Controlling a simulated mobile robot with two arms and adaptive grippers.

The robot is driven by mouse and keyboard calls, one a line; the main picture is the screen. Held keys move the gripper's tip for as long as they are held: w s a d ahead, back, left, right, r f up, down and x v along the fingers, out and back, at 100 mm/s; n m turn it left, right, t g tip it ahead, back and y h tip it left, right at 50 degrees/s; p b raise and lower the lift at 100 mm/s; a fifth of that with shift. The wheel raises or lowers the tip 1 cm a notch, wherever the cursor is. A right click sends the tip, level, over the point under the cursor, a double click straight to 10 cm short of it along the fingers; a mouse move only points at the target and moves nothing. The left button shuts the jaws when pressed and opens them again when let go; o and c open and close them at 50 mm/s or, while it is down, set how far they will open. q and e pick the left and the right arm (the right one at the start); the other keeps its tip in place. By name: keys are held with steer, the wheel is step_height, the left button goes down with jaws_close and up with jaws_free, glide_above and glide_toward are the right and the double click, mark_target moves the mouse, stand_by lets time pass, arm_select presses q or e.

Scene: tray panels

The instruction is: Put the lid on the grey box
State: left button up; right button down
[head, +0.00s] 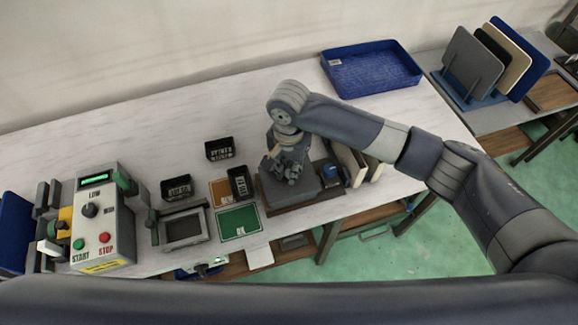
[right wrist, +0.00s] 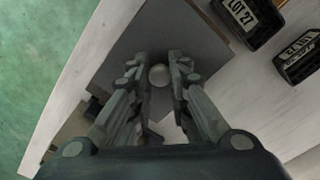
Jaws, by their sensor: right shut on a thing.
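My right gripper (head: 289,174) points down over a grey, square, box-like shape (head: 300,193) on a brown board at the table's front edge. In the right wrist view its fingertips (right wrist: 160,76) are shut on a pale round knob (right wrist: 158,75) in the middle of a flat grey lid (right wrist: 190,38). The lid hides what lies under it. In the head view the gripper covers part of the lid, and I cannot tell box from lid or whether the lid is seated. My left gripper is not in view.
A dark block with a blue top (head: 331,174) and upright tan panels (head: 352,163) stand close on the right. Black labelled bins (head: 219,149), a green mat (head: 238,222) and a control box (head: 98,221) are left. A blue tray (head: 371,69) lies behind.

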stand_by(0.4)
steer(key=c, duration=1.4)
jaws_free()
steer(key=shift+c, duration=0.2)
steer(key=o, duration=0.3)
steer(key=shift+o, duration=0.2)
steer(key=shift+r, duration=0.1)
steer(key=shift+r+p, duration=3.4)
steer(key=shift+p, duration=1.15)
